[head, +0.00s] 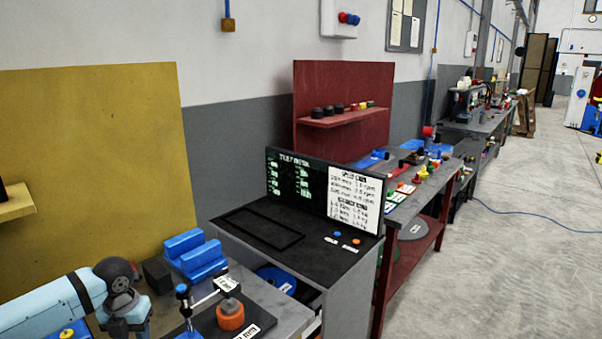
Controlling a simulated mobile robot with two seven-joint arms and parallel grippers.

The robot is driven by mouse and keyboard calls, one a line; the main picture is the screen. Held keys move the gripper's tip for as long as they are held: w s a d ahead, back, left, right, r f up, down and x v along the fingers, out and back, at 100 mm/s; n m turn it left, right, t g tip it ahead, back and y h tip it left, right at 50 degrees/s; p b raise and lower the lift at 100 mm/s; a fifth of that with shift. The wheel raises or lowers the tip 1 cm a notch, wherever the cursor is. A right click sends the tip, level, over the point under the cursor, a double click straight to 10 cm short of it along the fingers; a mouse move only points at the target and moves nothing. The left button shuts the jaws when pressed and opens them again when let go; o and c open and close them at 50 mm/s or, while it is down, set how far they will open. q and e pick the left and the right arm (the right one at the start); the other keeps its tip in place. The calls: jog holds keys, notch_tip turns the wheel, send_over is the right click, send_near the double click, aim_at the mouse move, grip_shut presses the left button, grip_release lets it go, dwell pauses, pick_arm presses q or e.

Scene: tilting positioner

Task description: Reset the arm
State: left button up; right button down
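My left arm comes in from the left as a light blue tube with a dark rounded wrist. My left gripper (126,325) hangs below that wrist at the bottom edge, over the near end of the grey bench. Its fingertips are cut off or too small to read, so I cannot tell whether it is open or shut. It is beside and left of a small stand with a blue knob (183,292) and an orange cylinder (230,315) on a dark plate. My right arm and gripper are not in view.
A blue V-shaped block (195,256) and a dark block (157,275) lie behind the gripper. A black console (285,225) with a screen stands to the right. Yellow (95,150) and red (345,85) panels rise behind.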

pick_arm(q)
jog(key=s+d+f+n+t+h, duration=0.3)
jog(key=s+d+f+n, duration=0.3)
jog(key=d+f+n, duration=0.3)
jog(key=s+d+f+n+t+h, duration=0.25)
jog(key=s+d+f+n, duration=0.4)
jog(key=d, duration=0.45)
jog(key=s+a+f+n+t+y, duration=0.1)
jog(key=s+n+t, duration=0.1)
jog(key=s+n, duration=0.5)
jog(key=s+a+f+n+t+y+p, duration=0.1)
jog(key=s+a+n+t, duration=0.1)
jog(key=s+n, duration=0.5)
jog(key=shift+s+f+n+t, duration=0.35)
jog(key=shift+n+t, duration=0.4)
jog(key=shift+n, duration=0.5)
